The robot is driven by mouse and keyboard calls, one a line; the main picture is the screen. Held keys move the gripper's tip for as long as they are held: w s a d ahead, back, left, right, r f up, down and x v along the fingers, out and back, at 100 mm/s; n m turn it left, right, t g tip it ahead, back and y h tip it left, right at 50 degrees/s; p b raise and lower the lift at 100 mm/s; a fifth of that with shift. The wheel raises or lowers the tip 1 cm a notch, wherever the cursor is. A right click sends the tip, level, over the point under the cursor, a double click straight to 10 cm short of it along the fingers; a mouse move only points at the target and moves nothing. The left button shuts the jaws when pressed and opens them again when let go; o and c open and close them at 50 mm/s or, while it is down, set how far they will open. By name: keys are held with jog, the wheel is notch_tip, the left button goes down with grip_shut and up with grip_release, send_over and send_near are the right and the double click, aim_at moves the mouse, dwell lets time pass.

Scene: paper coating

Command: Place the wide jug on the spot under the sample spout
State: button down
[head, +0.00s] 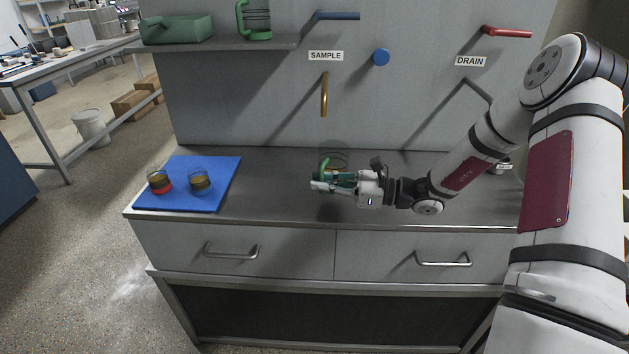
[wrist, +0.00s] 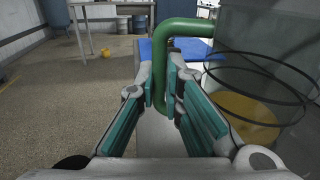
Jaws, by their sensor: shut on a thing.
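The wide jug (head: 334,157) is clear, with dark rings and a green handle. It is below the brass sample spout (head: 324,97), just behind my gripper (head: 322,183). In the wrist view the jug's green handle (wrist: 183,27) stands between the teal-padded fingers of my gripper (wrist: 162,98), which are shut on it. The clear body is to the right of the fingers and looks upright. An amber disc (wrist: 243,108) shows low through the body; I cannot tell whether it is liquid or a mark beneath. The spot is not clearly seen, and whether the base touches the counter is unclear.
A blue mat (head: 220,176) on the counter's left holds two small glasses (head: 159,182) (head: 200,182). A shelf (head: 222,46) above holds another green-handled jug (head: 256,20) and a green container (head: 177,29). The counter between mat and gripper is clear.

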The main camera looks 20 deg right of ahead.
jog(key=w, duration=0.5)
jog(key=w+b, duration=0.1)
jog(key=w, duration=0.2)
jog(key=shift+w+a+f, duration=0.15)
jog(key=shift+w+f, duration=0.05)
jog(key=shift+f, duration=1.9)
jog(key=shift+f+b, duration=0.1)
jog(key=shift+b, duration=0.2)
jog(key=c, duration=1.7)
grip_release()
